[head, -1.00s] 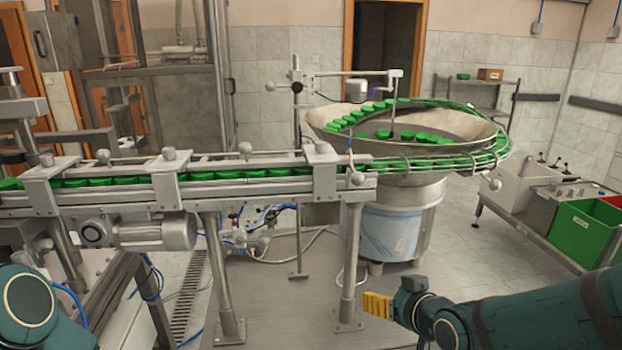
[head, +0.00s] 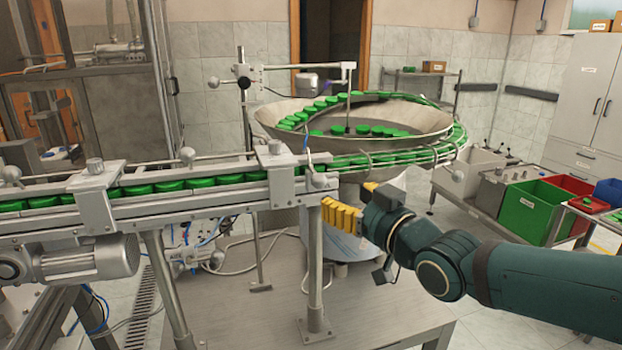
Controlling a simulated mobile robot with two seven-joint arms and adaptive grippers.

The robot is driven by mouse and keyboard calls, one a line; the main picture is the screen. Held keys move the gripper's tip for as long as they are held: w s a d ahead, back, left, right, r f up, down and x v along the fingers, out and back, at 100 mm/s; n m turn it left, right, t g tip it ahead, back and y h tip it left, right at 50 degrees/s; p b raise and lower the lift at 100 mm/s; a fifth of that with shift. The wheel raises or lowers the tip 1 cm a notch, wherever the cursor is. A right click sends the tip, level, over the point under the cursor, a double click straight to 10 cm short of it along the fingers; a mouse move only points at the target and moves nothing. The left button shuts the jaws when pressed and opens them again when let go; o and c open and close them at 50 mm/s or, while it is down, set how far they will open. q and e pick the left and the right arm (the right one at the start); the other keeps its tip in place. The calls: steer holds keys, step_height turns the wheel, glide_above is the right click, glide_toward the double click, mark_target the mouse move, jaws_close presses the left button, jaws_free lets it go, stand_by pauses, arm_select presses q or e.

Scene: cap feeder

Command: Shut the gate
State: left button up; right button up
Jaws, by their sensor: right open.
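A conveyor rail (head: 150,200) with a row of green caps comes in from the left and meets the curved track of the metal feeder bowl (head: 440,122). My right gripper (head: 355,200), with yellow fingers, is open and empty. It appears just below and right of the knob, in front of the bowl's base; contact cannot be told. My left gripper is out of view.
A post (head: 315,265) supports the rail just left of my right gripper. A motor (head: 85,260) hangs under the rail at left. Green (head: 528,208) and red (head: 570,190) bins stand at right. Floor before the bins is clear.

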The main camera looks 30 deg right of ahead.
mark_target(313, 178)
steer(key=w, duration=1.1)
steer(key=shift+a, duration=0.2)
jaws_close()
